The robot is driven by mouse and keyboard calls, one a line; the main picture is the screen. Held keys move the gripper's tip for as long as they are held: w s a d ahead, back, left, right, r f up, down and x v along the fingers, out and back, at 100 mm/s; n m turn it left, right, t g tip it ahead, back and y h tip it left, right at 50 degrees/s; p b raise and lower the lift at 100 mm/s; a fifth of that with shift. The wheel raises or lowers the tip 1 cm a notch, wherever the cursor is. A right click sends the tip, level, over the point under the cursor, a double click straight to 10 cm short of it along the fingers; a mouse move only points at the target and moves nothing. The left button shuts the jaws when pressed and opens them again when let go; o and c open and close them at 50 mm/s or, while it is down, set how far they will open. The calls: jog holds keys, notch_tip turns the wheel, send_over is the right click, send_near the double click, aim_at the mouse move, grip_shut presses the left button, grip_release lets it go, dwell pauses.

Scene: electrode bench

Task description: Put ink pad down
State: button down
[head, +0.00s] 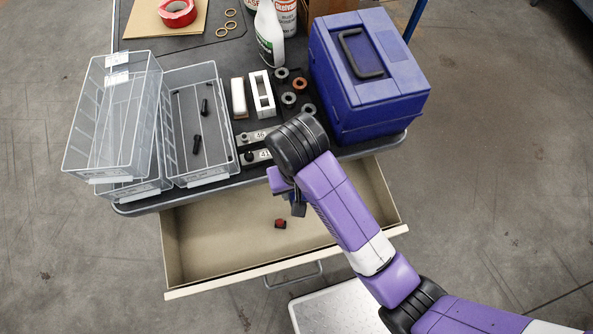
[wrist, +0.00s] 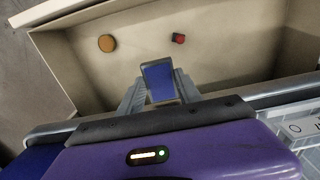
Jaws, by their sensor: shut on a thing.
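A small blue ink pad (wrist: 158,82) with a dark rim is between the fingertips of my gripper (wrist: 160,92) in the wrist view. My gripper is shut on it and holds it over the open cream drawer (head: 215,248). I cannot tell the exact height of the pad above the drawer floor.
A small red and black thing (head: 280,223) and an orange-brown disc (wrist: 106,43) lie in the drawer. Much of the drawer floor is bare. Above it, the bench holds clear bins (head: 200,178), a blue toolbox (head: 370,100), a spray bottle (head: 269,35) and numbered blocks (head: 257,156).

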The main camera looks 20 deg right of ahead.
notch_tip(320, 180, down, 19)
jog(key=b, duration=0.3)
jog(key=shift+r, duration=0.15)
jog(key=c, duration=0.8)
grip_release()
notch_tip(320, 180, up, 12)
jog(key=shift+p, duration=0.95)
